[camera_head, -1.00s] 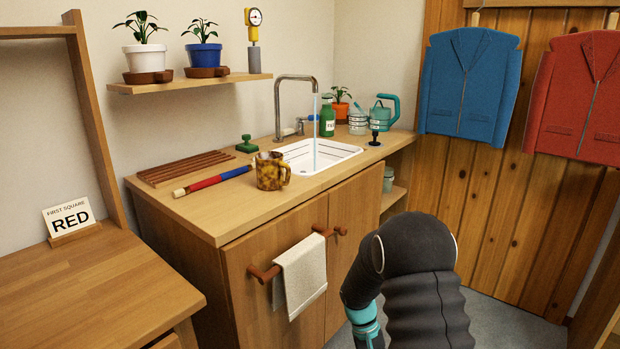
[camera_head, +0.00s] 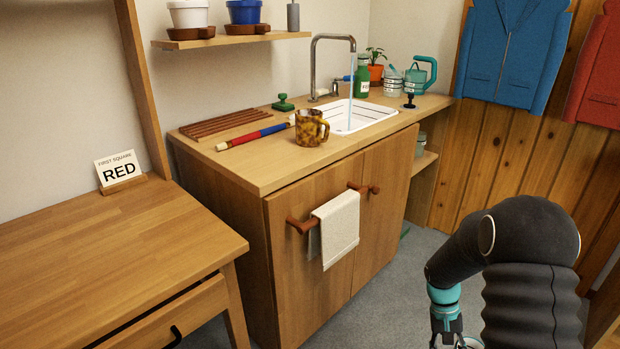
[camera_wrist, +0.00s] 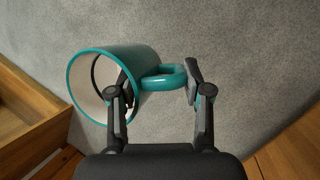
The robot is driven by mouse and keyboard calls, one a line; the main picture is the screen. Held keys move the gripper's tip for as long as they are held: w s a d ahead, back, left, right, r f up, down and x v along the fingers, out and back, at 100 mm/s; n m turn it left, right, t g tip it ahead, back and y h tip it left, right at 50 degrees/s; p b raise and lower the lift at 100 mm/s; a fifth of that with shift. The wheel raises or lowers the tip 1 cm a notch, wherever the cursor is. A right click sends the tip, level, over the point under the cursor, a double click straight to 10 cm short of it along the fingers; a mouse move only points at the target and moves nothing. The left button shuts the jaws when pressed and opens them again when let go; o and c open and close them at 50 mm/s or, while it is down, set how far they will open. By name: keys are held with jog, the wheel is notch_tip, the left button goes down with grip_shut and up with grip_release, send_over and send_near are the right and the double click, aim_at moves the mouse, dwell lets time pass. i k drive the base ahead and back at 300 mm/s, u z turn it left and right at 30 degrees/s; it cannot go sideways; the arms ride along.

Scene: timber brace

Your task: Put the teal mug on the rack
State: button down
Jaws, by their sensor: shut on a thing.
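The teal mug (camera_wrist: 148,72) is in the wrist view, its round opening facing left and its handle toward the right. My gripper (camera_wrist: 160,82) is shut on the mug's handle, one finger on each side, and holds the mug over the grey floor. In the head view my gripper (camera_head: 455,338) is at the bottom edge, mostly cut off, and the mug cannot be made out there. A brown slatted wooden rack (camera_head: 222,123) lies flat on the counter at the back left, with nothing on it.
A brown mottled mug (camera_head: 310,129) stands on the counter (camera_head: 268,172) near the front edge. A red and blue rod (camera_head: 252,137) lies before the rack, a green stamp (camera_head: 283,103) behind. Water runs into the white sink (camera_head: 352,115). A towel (camera_head: 337,230) hangs in front.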

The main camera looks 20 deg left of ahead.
aim_at(254, 115)
jog(key=k, duration=0.7)
jog(key=u, duration=0.95)
jog(key=i, duration=0.35)
